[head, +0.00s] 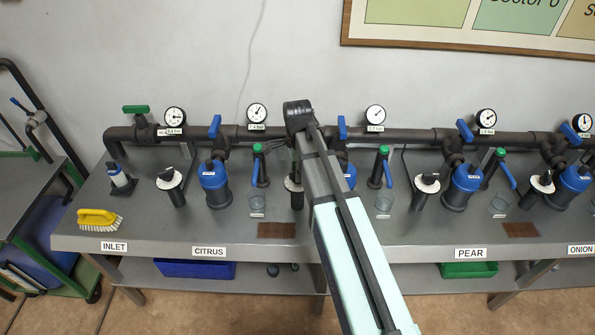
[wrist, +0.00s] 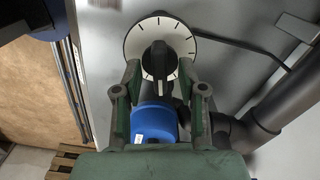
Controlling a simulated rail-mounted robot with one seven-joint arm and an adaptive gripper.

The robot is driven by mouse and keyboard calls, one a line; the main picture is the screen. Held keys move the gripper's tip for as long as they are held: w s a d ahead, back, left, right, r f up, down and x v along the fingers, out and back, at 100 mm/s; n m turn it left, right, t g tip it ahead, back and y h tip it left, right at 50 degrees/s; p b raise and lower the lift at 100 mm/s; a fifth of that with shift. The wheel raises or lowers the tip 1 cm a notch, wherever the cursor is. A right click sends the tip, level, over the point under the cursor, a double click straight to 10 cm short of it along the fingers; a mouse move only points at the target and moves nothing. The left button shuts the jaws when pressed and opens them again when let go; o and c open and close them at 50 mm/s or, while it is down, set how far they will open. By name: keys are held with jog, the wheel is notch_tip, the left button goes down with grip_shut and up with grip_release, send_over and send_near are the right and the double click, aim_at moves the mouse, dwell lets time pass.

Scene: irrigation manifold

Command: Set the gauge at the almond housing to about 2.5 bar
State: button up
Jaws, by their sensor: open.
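The third station's name plate is hidden behind my arm in the head view, so I cannot read "almond" there. Its blue housing (head: 350,175) is partly covered by my arm. The round white gauge (head: 375,114) above it has its needle toward the upper right; its small tag is too blurred to read surely. A white dial (head: 289,184) shows beside my arm. In the wrist view, a black knob (wrist: 159,60) sits on a white dial plate with tick marks (wrist: 137,42). My gripper (wrist: 159,78) is open, its fingers either side of the knob, with no clear contact.
A blue cap (wrist: 153,122) lies below the knob in the wrist view, near a dark pipe (wrist: 280,100). Green-topped valves with blue levers (head: 384,165) and a glass cup (head: 384,204) stand near my arm. A yellow brush (head: 97,217) lies at far left.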

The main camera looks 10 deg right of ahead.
notch_tip(320, 180, up, 12)
jog(key=shift+f, duration=0.15)
dwell(0.3)
jog(key=shift+r+p, duration=1.45)
jog(key=shift+r, duration=0.05)
